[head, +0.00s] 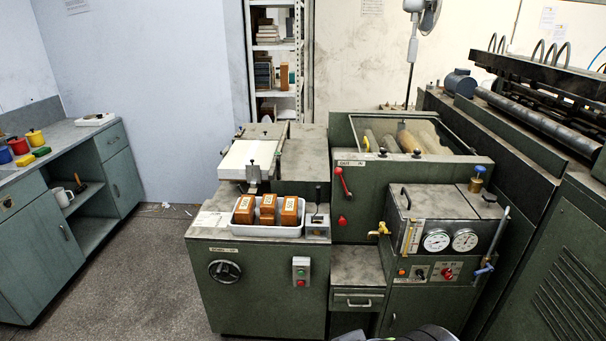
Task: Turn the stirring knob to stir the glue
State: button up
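Several controls are in view, and I cannot read which label marks the stirring knob. On the green box with gauges at the right, a small panel has a black knob (421,273) and a red knob (447,273). A larger black round knob (224,271) is on the front of the left green cabinet, under a small label. A brass tap (379,230) sticks out at the left of the gauge box. No glue shows clearly. My gripper is not in view; a dark rounded part at the bottom edge may be mine.
Two dials (436,240) sit above the small panel. A white tray (290,230) of brown blocks stands on the left cabinet, with a green and red button box (301,271) below. A red lever (344,181) sticks out mid-machine. The floor (150,270) at left is open.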

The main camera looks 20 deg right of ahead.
aim_at(490, 198)
jog(key=l+z, duration=0.2)
jog(key=z, duration=1.6)
